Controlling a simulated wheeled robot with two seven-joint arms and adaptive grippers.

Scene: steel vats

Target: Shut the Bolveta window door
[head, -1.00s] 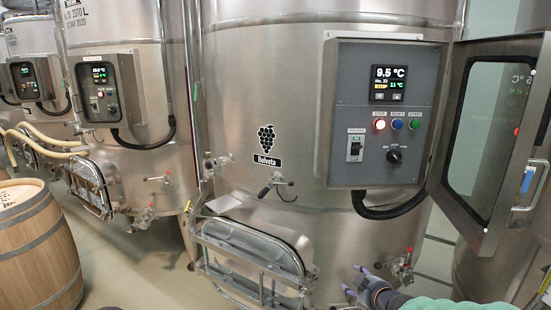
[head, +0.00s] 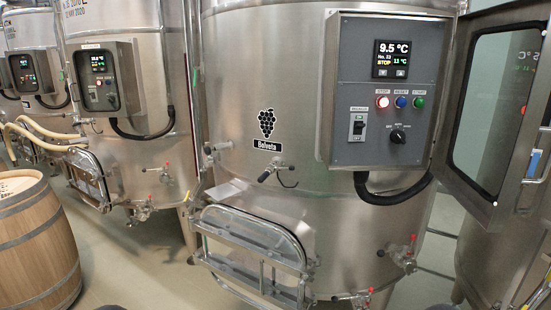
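The Bolveta vat (head: 240,110) is a large steel tank with a grape logo and a name label (head: 268,145). Its grey control box (head: 383,90) shows 9.5 °C, with red, blue and green buttons below the screen. The window door (head: 450,165) of this box is a metal frame with a dark pane. It stands wide open, swung out to the right of the box. Neither of my grippers is in view.
Valves with red handles (head: 404,255) stick out low on the vat, below the box. A barred hatch (head: 255,250) juts out at the lower front. A wooden barrel (head: 35,245) stands at left. Another vat (head: 130,150) stands behind. Floor is clear between barrel and vat.

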